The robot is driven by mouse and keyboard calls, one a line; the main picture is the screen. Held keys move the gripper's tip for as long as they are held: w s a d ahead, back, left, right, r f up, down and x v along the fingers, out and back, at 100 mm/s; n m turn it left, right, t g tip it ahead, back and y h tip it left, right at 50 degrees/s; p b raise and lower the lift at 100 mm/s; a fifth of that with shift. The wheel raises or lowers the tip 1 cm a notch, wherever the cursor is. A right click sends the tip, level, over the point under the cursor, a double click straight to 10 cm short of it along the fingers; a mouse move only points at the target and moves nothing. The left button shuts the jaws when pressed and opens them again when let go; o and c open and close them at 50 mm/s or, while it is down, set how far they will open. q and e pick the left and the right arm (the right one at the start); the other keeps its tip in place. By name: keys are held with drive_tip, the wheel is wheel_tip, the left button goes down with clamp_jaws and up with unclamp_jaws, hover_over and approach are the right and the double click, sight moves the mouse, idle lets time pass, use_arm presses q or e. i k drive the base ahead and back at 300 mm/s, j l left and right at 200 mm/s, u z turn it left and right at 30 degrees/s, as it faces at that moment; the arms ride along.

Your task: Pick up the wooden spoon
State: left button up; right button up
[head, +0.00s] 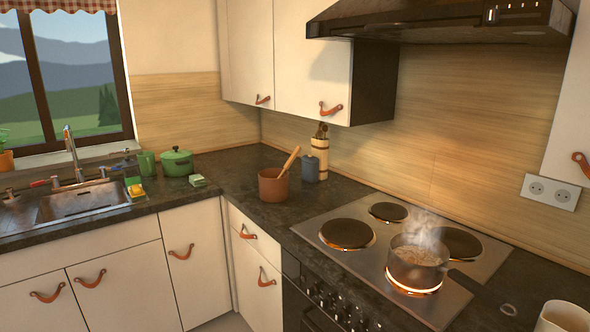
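A wooden spoon (290,160) leans in a brown-red pot (273,186) on the dark countertop, left of the stove. Its handle sticks up out of the pot and tilts to the upper right. Its lower end is hidden inside the pot. Neither of my grippers is in view.
A steaming pan (416,268) sits on a glowing burner of the stove (350,270). A blue lidded jar (310,169) and a wooden utensil holder (320,158) stand close behind the brown-red pot. A cream mug (563,318) is at the bottom right. Cabinets hang above.

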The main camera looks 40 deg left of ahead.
sight(296, 152)
drive_tip(key=i+j+z, duration=0.15)
drive_tip(key=j+z, duration=0.2)
drive_tip(key=j, duration=1.55)
drive_tip(key=k+j+z, duration=0.1)
drive_tip(key=j+z, duration=0.25)
drive_tip(key=j, duration=1.45)
